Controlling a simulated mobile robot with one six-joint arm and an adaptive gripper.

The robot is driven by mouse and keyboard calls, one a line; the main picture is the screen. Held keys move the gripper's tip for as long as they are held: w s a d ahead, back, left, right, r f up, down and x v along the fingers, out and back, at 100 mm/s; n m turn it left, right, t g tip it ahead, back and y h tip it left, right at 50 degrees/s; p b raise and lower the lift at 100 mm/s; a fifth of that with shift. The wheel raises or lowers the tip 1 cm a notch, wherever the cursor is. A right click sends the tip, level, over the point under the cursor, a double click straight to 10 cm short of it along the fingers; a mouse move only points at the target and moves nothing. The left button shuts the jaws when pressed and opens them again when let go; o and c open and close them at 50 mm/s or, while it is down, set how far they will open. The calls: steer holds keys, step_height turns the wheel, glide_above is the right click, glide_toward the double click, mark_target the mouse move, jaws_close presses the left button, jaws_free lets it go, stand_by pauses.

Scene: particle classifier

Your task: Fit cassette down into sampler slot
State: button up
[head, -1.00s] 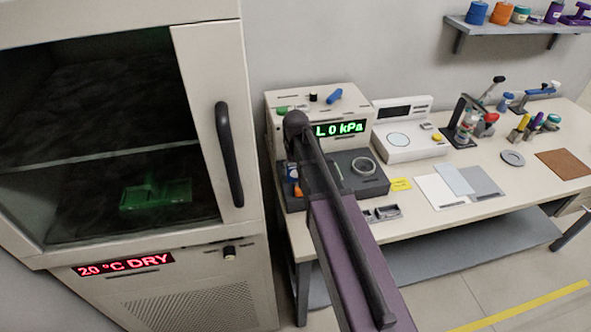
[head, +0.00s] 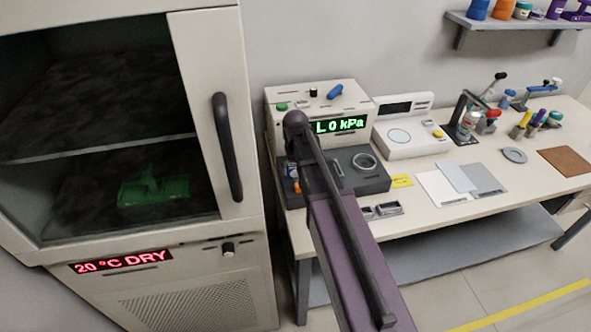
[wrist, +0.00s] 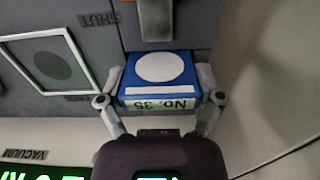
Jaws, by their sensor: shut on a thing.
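The blue cassette (wrist: 187,66) has a white disc on top and a front label reading "No. 35". My gripper (wrist: 161,99) is shut on it, one finger on each side. The cassette lies over the dark grey deck (wrist: 195,22) of the sampler, just in front of a grey lever-like part (wrist: 156,20). The slot is hidden under the cassette, and I cannot tell how deep the cassette sits. In the head view the sampler (head: 290,123) shows "L 0 kPa", and my arm hides most of the gripper at its left front.
A framed round port (wrist: 52,64) lies left of the cassette, near the word "SHUT". In the head view a dry cabinet (head: 205,130) stands close on the left. A white instrument (head: 412,145) and a small metal holder (head: 388,208) are nearby on the bench.

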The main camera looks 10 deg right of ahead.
steer(key=shift+f+b, duration=0.3)
steer(key=shift+f, duration=0.05)
steer(key=o, duration=1)
steer(key=shift+r, duration=0.1)
step_height(320, 180, up, 11)
steer(key=p, duration=1.1)
steer(key=shift+r, duration=0.1)
stand_by(0.4)
steer(key=s, duration=1.6)
steer(key=shift+a, duration=0.2)
